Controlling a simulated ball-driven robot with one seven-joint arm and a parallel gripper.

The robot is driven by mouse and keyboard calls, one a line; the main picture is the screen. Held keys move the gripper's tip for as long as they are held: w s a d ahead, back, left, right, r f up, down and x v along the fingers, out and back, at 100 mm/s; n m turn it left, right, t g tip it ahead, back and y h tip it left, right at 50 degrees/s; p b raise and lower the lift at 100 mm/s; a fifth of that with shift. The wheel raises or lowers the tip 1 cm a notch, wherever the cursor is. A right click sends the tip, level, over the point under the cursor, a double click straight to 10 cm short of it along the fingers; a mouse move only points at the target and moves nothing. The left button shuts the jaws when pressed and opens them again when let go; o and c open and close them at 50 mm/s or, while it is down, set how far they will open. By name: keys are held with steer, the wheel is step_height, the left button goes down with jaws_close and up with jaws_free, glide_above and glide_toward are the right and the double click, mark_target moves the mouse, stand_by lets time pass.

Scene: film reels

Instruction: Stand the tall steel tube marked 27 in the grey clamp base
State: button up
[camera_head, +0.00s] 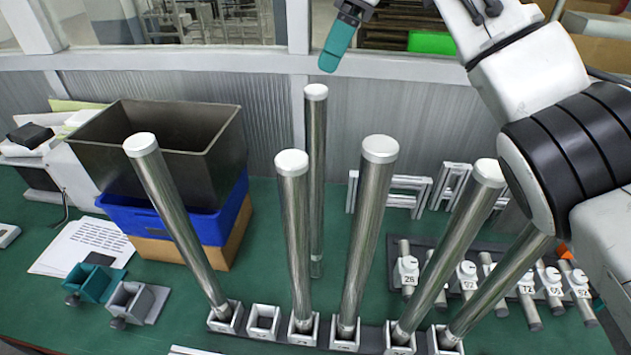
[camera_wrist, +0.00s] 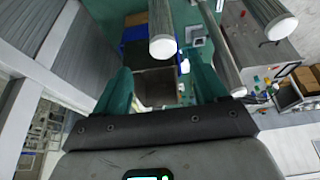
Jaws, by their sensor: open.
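Tall steel tubes with white caps stand in the head view, most in a front row of square sockets; one tube (camera_head: 316,150) stands apart behind the row. No number 27 is readable on any tube. The grey clamp base (camera_head: 137,302) lies on the green table at front left, with no tube in it. A teal clamp base (camera_head: 90,283) is beside it. My gripper (camera_head: 337,48) is above the back tube's cap at the top edge. In the wrist view, the teal fingers (camera_wrist: 160,78) are apart, with a white tube cap (camera_wrist: 163,47) visible beyond them, apparently not gripped.
One front socket (camera_head: 263,320) is empty, second from left. A dark bin (camera_head: 170,112) sits on a blue crate (camera_head: 160,222) behind the clamp bases. Papers (camera_head: 80,245) lie at left. Short numbered tubes lie on a rack (camera_head: 500,262) at right. The tall tubes crowd the middle.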

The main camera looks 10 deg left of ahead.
mark_target(311, 104)
steer(key=p+x, duration=0.1)
steer(key=x, duration=0.4)
steer(key=shift+s+f, duration=0.1)
steer(key=shift+f, duration=0.25)
steer(key=shift+p+x, duration=1.1)
steer(key=shift+x, duration=1.55)
steer(key=shift+s+d, duration=0.1)
steer(key=shift+s, duration=0.05)
steer(key=shift+c, duration=0.4)
jaws_close()
